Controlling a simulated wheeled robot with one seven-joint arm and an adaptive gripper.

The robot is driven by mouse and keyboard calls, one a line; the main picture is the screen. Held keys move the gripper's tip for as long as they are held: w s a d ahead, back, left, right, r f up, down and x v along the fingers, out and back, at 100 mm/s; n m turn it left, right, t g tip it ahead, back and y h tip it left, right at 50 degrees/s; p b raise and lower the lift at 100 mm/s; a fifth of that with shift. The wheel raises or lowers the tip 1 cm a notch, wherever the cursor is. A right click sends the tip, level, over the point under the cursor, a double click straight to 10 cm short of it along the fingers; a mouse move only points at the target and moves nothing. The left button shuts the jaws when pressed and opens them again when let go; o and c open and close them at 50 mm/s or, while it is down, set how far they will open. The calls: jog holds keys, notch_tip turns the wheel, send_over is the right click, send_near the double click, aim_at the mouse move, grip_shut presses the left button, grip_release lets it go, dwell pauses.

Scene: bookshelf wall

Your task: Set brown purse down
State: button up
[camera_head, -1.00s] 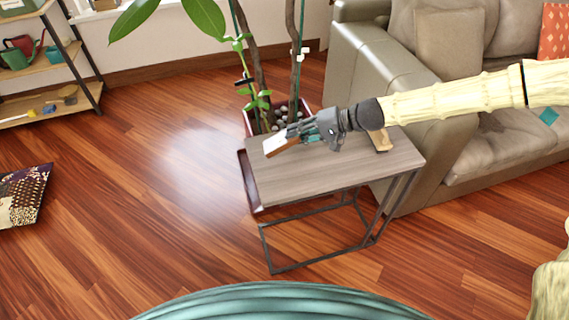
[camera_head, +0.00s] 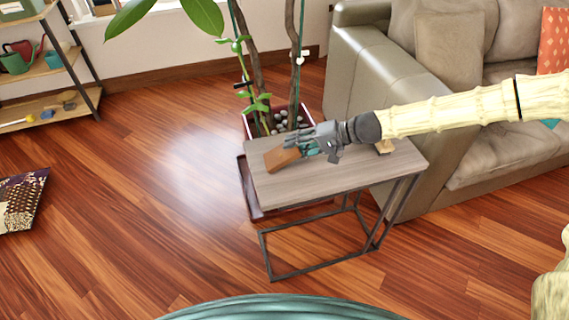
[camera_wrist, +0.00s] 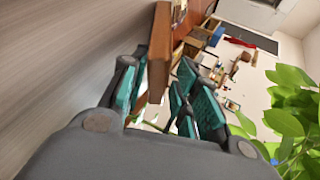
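The brown purse (camera_head: 283,158) is at the left end of the small side table (camera_head: 330,176), tilted in the picture, and looks to rest on the top. In the wrist view the purse (camera_wrist: 160,52) shows as a brown slab between the fingers, close to the left one. My gripper (camera_head: 308,147) is low over the table, just right of the purse. In the wrist view my gripper (camera_wrist: 163,88) has its fingers apart, with a gap between the purse and the right finger. The purse's underside is hidden.
A small tan object (camera_head: 384,146) is on the table's right part, behind my arm. A potted plant (camera_head: 287,119) stands behind the table and a grey sofa (camera_head: 395,85) to the right. Open wood floor (camera_head: 150,190) lies to the left.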

jog(key=shift+d+r, duration=0.1)
jog(key=shift+p+v, duration=1.65)
jog(key=shift+v, duration=1.7)
jog(key=shift+d+r, duration=0.2)
jog(key=shift+d, duration=0.3)
notch_tip(320, 180, up, 7)
jog(key=d+p, duration=0.2)
jog(key=p, duration=0.3)
jog(key=shift+s+d+r, duration=0.2)
jog(key=shift+s+d, duration=0.1)
